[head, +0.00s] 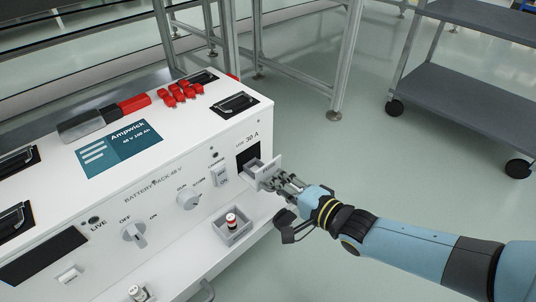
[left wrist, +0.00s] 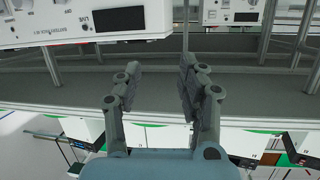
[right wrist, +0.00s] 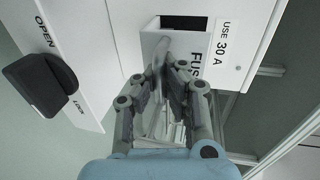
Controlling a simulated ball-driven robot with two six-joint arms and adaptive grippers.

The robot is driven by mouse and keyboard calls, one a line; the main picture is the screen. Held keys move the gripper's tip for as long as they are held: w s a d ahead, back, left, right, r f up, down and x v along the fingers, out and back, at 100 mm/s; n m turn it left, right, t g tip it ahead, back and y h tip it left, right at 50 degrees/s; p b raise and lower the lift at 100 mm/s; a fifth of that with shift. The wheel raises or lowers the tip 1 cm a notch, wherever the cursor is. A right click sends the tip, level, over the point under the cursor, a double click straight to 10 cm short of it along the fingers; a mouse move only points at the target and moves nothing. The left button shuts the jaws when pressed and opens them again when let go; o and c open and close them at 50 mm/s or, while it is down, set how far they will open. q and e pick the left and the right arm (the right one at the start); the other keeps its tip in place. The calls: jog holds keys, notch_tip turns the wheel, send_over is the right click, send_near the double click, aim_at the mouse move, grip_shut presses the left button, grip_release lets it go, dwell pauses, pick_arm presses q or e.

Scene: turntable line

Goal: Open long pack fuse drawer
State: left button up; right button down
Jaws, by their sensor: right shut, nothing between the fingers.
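The long battery pack (head: 160,200) is a white box with a blue "Ampwick" label. The fuse drawer (head: 262,170) at its right end stands partly out of a dark opening beside the "30 A" marking. It also shows in the right wrist view (right wrist: 150,47), partly hidden by my fingers. My right gripper (head: 274,181) is at the drawer's front, shut with nothing between its fingers; whether the fingers touch the drawer is unclear. My left gripper (left wrist: 157,80) is open and empty in the left wrist view, and out of the head view.
A small tray (head: 234,238) with a red-and-white fuse (head: 231,220) sits on the ledge below the drawer. A rotary switch (head: 133,233) and a dial (head: 189,200) stick out of the front. A grey cart (head: 465,85) stands at back right; the floor between is clear.

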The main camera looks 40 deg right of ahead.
pick_arm(q)
jog(key=s+f+g+p, duration=0.1)
jog(key=s+f+g, duration=0.2)
jog(key=s+f, duration=0.2)
jog(key=shift+a+f+n+g+y, duration=0.2)
jog(key=shift+a+n+g+y, duration=0.1)
pick_arm(e)
jog(key=s, duration=0.5)
jog(key=shift+s+d+f, duration=0.1)
jog(key=shift+s+d, duration=0.1)
jog(key=shift+s, duration=0.15)
jog(key=c, duration=1.4)
grip_release()
jog(key=v, duration=1.2)
